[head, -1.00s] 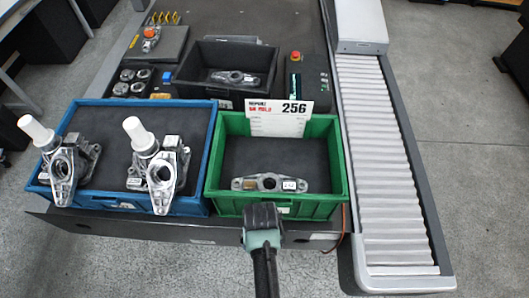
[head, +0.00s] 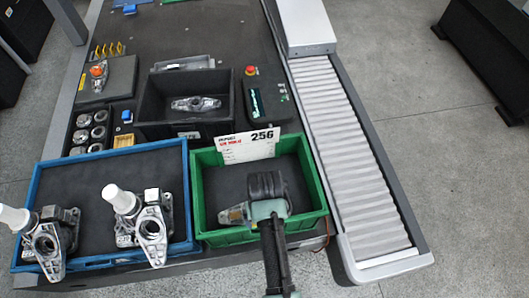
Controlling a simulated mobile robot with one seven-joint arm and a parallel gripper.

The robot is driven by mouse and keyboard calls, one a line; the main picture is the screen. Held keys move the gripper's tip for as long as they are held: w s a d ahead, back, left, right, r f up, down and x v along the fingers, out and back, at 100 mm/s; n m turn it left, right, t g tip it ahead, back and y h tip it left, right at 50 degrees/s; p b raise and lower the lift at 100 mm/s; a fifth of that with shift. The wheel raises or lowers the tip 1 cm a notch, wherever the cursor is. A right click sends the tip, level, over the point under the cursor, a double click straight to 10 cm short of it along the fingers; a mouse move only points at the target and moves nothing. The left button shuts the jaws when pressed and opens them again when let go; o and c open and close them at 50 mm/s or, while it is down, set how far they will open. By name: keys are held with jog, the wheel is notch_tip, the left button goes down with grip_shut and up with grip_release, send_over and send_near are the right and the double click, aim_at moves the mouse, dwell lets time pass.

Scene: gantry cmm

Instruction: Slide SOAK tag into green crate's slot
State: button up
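The green crate (head: 197,200) stands at the front right of the bench, dark-lined inside. A white card (head: 247,147) with black and red print and the number 256 stands upright at its back wall. I cannot make out the word SOAK on any tag, and the slot is not distinct. A metal casting (head: 234,214) lies in the crate, partly hidden by my arm. My gripper (head: 266,186) is over the crate's interior, in front of the card and apart from it in the picture. Its fingers are seen from behind, so their opening and any held thing are hidden.
A blue crate (head: 180,165) with two castings bearing white cylinders adjoins on the left. A black bin (head: 155,105) with a casting stands behind. A black box with a red button (head: 251,71) is behind the green crate. A roller conveyor (head: 345,150) runs along the right.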

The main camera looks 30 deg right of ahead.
jog(key=shift+f+b, duration=0.3)
jog(key=shift+f, duration=0.2)
jog(key=shift+f, duration=0.1)
jog(key=shift+s+a+f+b, duration=0.1)
jog(key=shift+f+b, duration=0.45)
jog(key=shift+f, duration=0.4)
jog(key=shift+f, duration=1.05)
dwell(1.1)
jog(key=shift+f, duration=0.25)
jog(key=shift+f, duration=0.1)
dwell(0.4)
